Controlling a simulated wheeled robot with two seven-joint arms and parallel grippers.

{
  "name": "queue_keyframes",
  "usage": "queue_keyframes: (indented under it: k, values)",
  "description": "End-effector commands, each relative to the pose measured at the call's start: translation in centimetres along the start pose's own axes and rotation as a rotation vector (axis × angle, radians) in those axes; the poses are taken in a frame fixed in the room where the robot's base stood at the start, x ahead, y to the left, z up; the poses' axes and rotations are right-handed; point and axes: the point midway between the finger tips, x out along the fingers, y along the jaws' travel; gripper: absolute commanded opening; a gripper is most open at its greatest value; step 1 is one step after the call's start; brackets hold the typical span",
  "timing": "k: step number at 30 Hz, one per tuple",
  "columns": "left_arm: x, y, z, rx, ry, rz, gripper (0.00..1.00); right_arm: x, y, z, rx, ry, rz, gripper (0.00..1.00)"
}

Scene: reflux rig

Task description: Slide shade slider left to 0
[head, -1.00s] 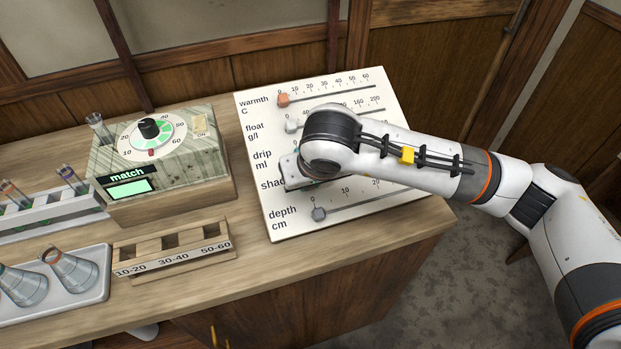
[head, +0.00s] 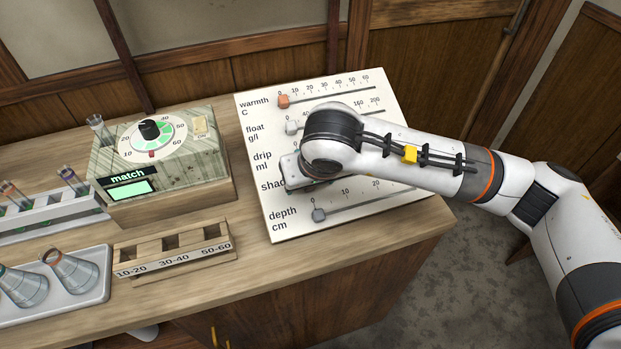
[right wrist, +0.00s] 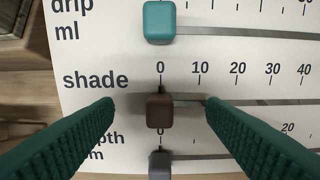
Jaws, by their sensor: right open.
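The slider board (head: 400,207) lies on the bench with several labelled sliders. In the right wrist view the brown shade slider knob (right wrist: 160,110) sits under the 0 mark of its scale. My right gripper (right wrist: 157,101) is open, with one green finger on each side of the brown knob and a visible gap to each. My left gripper is not in view.
The teal drip knob (right wrist: 159,22) is just above and the grey depth knob (right wrist: 160,165) just below, both near 0. The orange warmth knob (head: 283,101) is higher on the board. The match box (head: 160,165) and a labelled wooden rack (head: 175,262) stand to the left.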

Motion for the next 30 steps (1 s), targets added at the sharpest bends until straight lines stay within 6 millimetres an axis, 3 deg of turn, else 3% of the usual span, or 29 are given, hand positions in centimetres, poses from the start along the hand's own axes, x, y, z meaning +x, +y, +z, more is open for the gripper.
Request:
queue_keyframes:
  k: [16, 30]
  values:
    - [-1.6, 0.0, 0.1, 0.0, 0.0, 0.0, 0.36, -5.6, 0.0, 0.1, -0.002, -0.001, -0.001, 0.65]
    - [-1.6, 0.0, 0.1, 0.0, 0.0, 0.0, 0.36, -6.3, 0.0, 0.0, -0.001, 0.001, 0.0, 0.65]
